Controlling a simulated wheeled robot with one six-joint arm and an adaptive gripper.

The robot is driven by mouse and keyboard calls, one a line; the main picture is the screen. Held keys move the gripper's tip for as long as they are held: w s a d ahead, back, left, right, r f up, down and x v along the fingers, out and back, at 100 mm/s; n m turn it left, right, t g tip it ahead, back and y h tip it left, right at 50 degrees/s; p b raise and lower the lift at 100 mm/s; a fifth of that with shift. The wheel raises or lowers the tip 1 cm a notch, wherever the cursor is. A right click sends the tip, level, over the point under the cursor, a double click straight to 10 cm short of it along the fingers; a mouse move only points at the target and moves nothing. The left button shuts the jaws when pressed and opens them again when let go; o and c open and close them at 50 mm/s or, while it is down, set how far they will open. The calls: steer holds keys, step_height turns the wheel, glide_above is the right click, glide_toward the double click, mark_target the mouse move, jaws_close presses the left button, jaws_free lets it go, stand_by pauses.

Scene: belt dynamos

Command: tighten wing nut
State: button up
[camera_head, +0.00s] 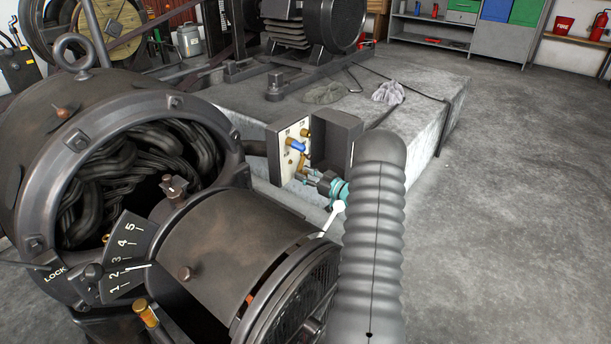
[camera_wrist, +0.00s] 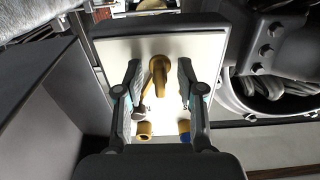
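A pale terminal panel (camera_head: 285,165) stands upright on the box at the bench edge, with brass fittings and a blue-capped one (camera_head: 297,146). In the wrist view the panel (camera_wrist: 208,48) faces my camera. A brass fitting with a bent, drooping arm (camera_wrist: 159,70), apparently the wing nut, is near its middle. My gripper (camera_wrist: 160,80) is open, one dark finger on each side of this fitting, with gaps visible on both sides. In the head view my gripper (camera_head: 308,178) is at the panel's lower part, partly hiding the fittings there.
A brass ring fitting (camera_wrist: 144,130) and a blue one (camera_wrist: 184,131) lie close to the fingers. A dark box wall (camera_head: 337,140) stands right of the panel. The large dynamo (camera_head: 225,240) fills the left foreground. Rags (camera_head: 388,93) lie on the concrete plinth (camera_head: 425,120).

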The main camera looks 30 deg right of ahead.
jaws_close()
steer(key=shift+r+m+p, duration=0.1)
steer(key=shift+m+p, duration=0.2)
steer(key=m+p, duration=0.2)
steer(key=m, duration=0.1)
steer(key=shift+d+r+m, duration=0.1)
steer(key=shift+m, duration=0.3)
steer(key=m+p, duration=0.2)
steer(key=m, duration=0.1)
steer(key=shift+m, duration=0.3)
steer(key=m+p, duration=0.2)
steer(key=m, duration=0.2)
steer(key=shift+d, duration=0.1)
steer(key=shift+w+f+m+p, duration=0.15)
steer(key=shift+m+p, duration=0.2)
steer(key=shift+m, duration=0.65)
steer(key=shift+s+f+m+p, duration=0.15)
steer(key=shift+m+p, duration=0.2)
steer(key=shift+m, duration=0.65)
steer(key=shift+w, duration=0.1)
